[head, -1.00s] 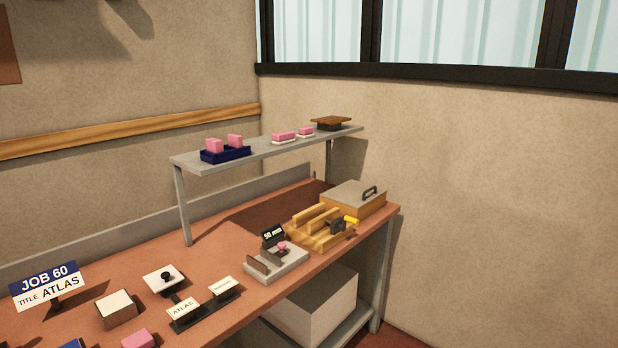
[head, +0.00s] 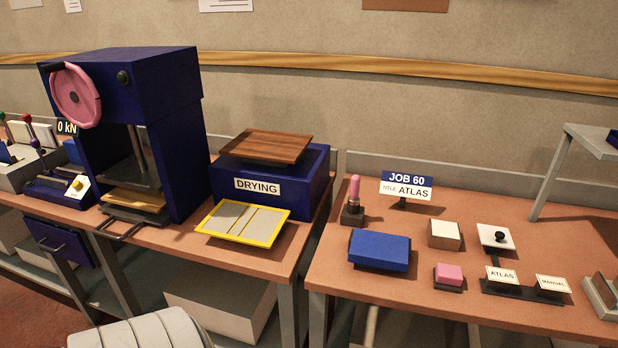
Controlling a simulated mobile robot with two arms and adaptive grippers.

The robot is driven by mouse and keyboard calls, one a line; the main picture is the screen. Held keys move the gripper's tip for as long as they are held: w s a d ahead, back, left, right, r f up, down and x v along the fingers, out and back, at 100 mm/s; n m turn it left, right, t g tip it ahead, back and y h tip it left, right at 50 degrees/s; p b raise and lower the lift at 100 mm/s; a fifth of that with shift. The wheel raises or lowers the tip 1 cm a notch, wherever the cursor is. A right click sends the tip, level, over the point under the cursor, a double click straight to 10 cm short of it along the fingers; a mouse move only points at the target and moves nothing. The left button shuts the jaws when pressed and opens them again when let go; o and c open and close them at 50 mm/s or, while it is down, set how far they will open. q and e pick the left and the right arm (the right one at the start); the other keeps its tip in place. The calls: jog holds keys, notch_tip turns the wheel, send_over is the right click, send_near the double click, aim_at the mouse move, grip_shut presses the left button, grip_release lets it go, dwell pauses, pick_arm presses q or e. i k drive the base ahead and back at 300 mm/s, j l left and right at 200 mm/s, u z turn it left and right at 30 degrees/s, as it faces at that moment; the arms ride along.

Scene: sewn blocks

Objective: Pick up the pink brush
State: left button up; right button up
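A pink upright piece (head: 354,188) with a rounded top stands in a small dark block on the right-hand bench, left of the JOB 60 sign; it looks like the pink brush, but its bristles cannot be made out. A pink block (head: 449,274) lies on a dark base nearer the front edge, right of a blue block (head: 379,250). Neither of my grippers is in view.
The JOB 60 sign (head: 406,187), a small pale-topped box (head: 444,235), a black-knobbed plate (head: 495,238) and ATLAS and MANUAL cards stand to the right. A blue press (head: 170,130) and the DRYING box (head: 315,190) stand left, across a gap between benches.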

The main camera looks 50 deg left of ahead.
aim_at(353, 206)
jog(key=u, duration=1.35)
jog(key=i+l, duration=0.15)
jog(key=i+z, duration=0.05)
